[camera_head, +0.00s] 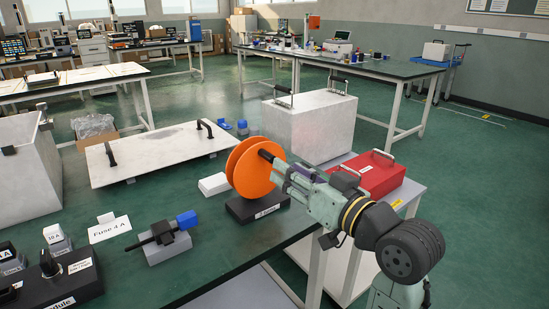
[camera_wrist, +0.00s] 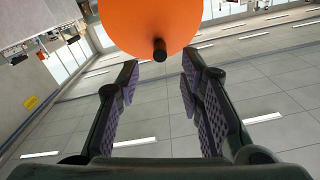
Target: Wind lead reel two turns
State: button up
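My gripper (camera_head: 283,172) reaches in from the right. In the wrist view its fingers (camera_wrist: 159,78) are apart and empty, and the handle lies just beyond the tips, between them. I cannot tell any contact.
A red case (camera_head: 370,177) stands on a small table right behind my arm. A white box (camera_head: 213,184) lies left of the reel. A fuse holder with a blue end (camera_head: 168,241) and a black module (camera_head: 62,279) are at the bench's left. A large grey box (camera_head: 310,128) stands behind.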

aim_at(273, 156)
jog(key=x, duration=0.6)
jog(key=shift+w+a+p, duration=0.2)
jog(key=shift+w+p, duration=0.05)
jog(key=shift+p, duration=0.1)
grip_shut()
dwell(0.5)
